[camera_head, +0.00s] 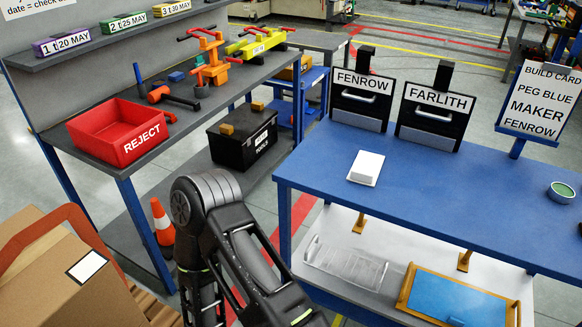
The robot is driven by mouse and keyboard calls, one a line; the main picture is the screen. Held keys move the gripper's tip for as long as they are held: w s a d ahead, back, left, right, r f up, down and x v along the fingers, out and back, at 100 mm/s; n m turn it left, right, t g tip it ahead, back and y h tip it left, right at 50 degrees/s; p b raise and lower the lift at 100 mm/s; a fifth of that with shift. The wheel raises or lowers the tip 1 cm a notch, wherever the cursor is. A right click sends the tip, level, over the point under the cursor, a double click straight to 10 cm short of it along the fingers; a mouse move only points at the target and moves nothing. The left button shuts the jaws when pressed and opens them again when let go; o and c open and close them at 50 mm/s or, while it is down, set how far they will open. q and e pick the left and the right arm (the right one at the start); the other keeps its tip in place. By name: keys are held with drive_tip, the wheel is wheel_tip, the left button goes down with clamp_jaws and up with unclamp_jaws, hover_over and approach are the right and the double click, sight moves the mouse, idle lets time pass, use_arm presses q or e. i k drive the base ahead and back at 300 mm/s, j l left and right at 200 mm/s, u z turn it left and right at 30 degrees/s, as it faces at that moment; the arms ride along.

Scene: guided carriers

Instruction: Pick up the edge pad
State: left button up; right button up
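I cannot tell for certain which thing is the edge pad; nothing in view carries that name. A white block-like pad (366,168) lies flat on the blue table (440,197), near its left end. A small orange-brown piece (227,129) sits on a black lidded box (243,141) on the lower shelf of the grey bench. One of my black arms rises from the bottom and bends near the middle left. Neither gripper is in view.
A red REJECT bin (107,128) and tools stand on the grey bench. The FENROW (358,103) and FARLITH (434,112) holders stand along the blue table's back edge. A carton (50,285) and a cone (161,222) are at left. The blue table's middle is clear.

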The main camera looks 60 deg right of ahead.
sight(366, 169)
drive_tip(key=i, duration=0.85)
drive_tip(key=i+z, duration=0.25)
drive_tip(key=k+z, duration=0.1)
drive_tip(key=z, duration=2.7)
